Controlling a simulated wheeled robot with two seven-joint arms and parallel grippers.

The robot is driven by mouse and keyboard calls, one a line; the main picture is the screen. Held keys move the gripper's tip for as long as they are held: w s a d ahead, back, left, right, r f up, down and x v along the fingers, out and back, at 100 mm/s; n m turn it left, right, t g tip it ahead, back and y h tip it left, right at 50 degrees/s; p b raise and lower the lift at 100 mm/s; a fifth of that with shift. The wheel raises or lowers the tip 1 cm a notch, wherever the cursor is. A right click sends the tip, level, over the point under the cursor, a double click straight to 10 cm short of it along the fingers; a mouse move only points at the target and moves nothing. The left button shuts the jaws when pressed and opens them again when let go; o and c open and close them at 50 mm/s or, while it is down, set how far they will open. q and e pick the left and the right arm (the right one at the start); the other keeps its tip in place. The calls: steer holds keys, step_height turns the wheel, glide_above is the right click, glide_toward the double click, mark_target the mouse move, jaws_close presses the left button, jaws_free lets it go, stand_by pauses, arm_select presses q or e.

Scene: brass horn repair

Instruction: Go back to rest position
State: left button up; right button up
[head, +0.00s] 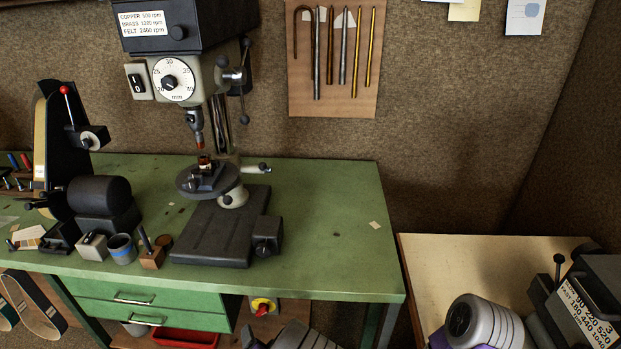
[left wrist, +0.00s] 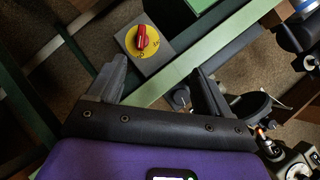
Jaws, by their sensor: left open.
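My left gripper (head: 270,332) shows only in part at the bottom edge of the head view, in front of the green bench and below its top. In the left wrist view the left gripper (left wrist: 160,84) has its two dark fingers spread wide, with nothing between them. A red rotary switch on a yellow plate (left wrist: 142,41) lies beyond the fingertips there; the red switch also shows in the head view (head: 263,306), under the bench top. I cannot make out my right gripper in either view.
The green bench (head: 330,255) carries a drill press (head: 210,235), a belt grinder (head: 98,195) and small blocks and cups at its front left. Its right part is mostly clear. A pale table (head: 440,265) at the right holds a machine (head: 590,300). Green drawers (head: 150,310) sit below the bench.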

arm_select(q)
steer(key=s+a+f+n+g+h, duration=0.1)
steer(key=s+f+n+g+h, duration=0.25)
steer(key=s+f+g, duration=0.6)
steer(key=s+d+f+n+h, duration=0.2)
steer(key=s+f, duration=0.1)
steer(key=s, duration=0.2)
steer(key=s+d+f+n+g+h, duration=0.1)
steer(key=s+d+f+n+h, duration=0.1)
steer(key=s+f+n+h, duration=0.1)
steer(key=shift+s+d+f+n, duration=0.3)
steer(key=shift+s+f+n, duration=0.1)
steer(key=shift+s, duration=0.5)
